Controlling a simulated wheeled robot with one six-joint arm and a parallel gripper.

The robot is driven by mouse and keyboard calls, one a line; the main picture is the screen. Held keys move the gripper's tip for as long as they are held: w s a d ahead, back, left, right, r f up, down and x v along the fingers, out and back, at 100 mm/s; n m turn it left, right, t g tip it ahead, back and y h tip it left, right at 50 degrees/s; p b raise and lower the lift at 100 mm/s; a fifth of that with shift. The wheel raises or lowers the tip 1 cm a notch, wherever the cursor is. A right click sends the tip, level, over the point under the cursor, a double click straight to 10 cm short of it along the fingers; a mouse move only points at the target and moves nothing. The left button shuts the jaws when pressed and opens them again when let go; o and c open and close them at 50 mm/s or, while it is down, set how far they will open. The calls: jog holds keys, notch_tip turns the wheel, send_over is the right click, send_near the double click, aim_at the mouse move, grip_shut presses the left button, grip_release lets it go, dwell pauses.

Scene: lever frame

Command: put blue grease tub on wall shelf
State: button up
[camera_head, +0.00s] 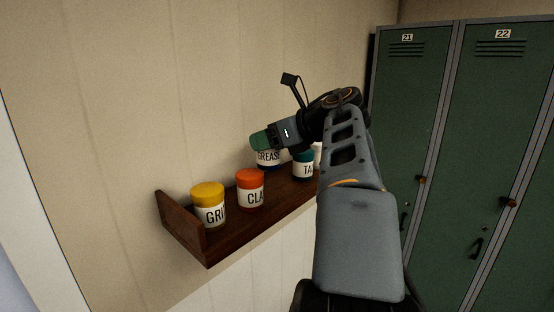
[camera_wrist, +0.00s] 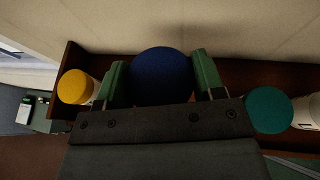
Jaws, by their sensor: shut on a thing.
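The blue grease tub (camera_head: 268,158) has a white label reading GREASE and sits between the green fingers of my gripper (camera_head: 262,143). Its round blue lid (camera_wrist: 161,76) fills the gap between the two fingers in the wrist view, one on each side. My gripper is shut on it. The brown wooden wall shelf (camera_head: 255,228) is under and around the tub. The tub is over the shelf, between the orange and teal tubs and toward the wall. I cannot tell whether its base touches the board.
A yellow tub (camera_head: 209,204) stands near the shelf's left end, with an orange tub (camera_head: 250,188) beside it. A teal tub (camera_head: 303,164) and a partly hidden white one (camera_wrist: 307,111) stand to the right. Green lockers (camera_head: 500,130) are at the right.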

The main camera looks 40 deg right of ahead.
jog(key=shift+w+d+f, duration=0.15)
jog(key=shift+d+f, duration=0.45)
jog(key=shift+f, duration=0.2)
jog(key=shift+w+d+f, duration=0.15)
jog(key=shift+d+f, duration=0.45)
jog(key=shift+f, duration=0.15)
jog(key=f, duration=0.2)
jog(key=p, duration=0.1)
jog(key=shift+d+f, duration=0.25)
jog(key=shift+f, duration=0.55)
jog(key=shift+f, duration=0.15)
jog(key=o, duration=1)
